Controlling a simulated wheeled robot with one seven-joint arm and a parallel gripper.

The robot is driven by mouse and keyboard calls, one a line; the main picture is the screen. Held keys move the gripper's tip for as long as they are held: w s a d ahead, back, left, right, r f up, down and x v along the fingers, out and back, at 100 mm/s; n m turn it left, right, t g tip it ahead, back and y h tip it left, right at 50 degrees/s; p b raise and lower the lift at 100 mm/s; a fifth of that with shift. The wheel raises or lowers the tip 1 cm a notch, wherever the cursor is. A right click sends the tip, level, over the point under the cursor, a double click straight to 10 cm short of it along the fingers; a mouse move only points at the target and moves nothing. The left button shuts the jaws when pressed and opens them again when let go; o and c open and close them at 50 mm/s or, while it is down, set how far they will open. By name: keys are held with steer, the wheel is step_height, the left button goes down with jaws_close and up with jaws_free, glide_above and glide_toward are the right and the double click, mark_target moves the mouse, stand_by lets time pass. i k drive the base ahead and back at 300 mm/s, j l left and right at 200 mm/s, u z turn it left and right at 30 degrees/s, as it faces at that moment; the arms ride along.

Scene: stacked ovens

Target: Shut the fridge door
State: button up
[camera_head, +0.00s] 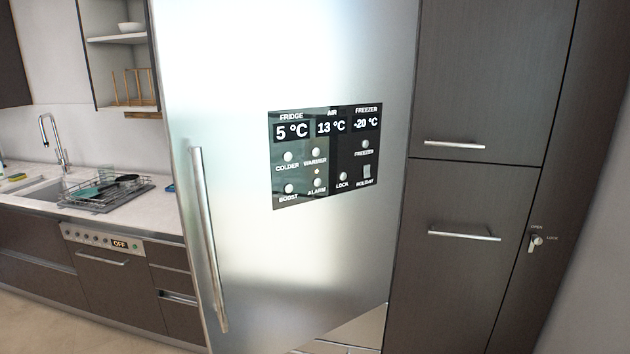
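The fridge door (330,260) is a tall brushed-steel panel in the middle of the head camera view. Its long vertical handle (208,240) is near its left edge. A black display panel (328,155) on the door reads 5, 13 and -20 °C. The door's bottom edge slants down toward the left, so the door stands ajar with its handle side swung out toward me. Its right side meets the dark cabinets. The fridge interior is hidden behind the door. My gripper is not in view.
Dark tall cabinets (465,190) with bar handles stand to the right. A light lower panel (355,332) shows beneath the door. To the left are a counter with a sink (40,192), a dish rack (108,192) and a dishwasher (105,262). Some bare floor (40,310) shows at the lower left.

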mark_target(243, 85)
steer(key=i+j, duration=0.3)
steer(key=j, duration=0.15)
steer(key=i+j+u, duration=0.1)
steer(key=u, duration=0.4)
steer(key=i+j+u, duration=0.1)
steer(key=u, duration=0.4)
steer(key=i+u, duration=0.15)
steer(key=u, duration=0.35)
steer(key=i+u, duration=0.15)
steer(key=u, duration=0.35)
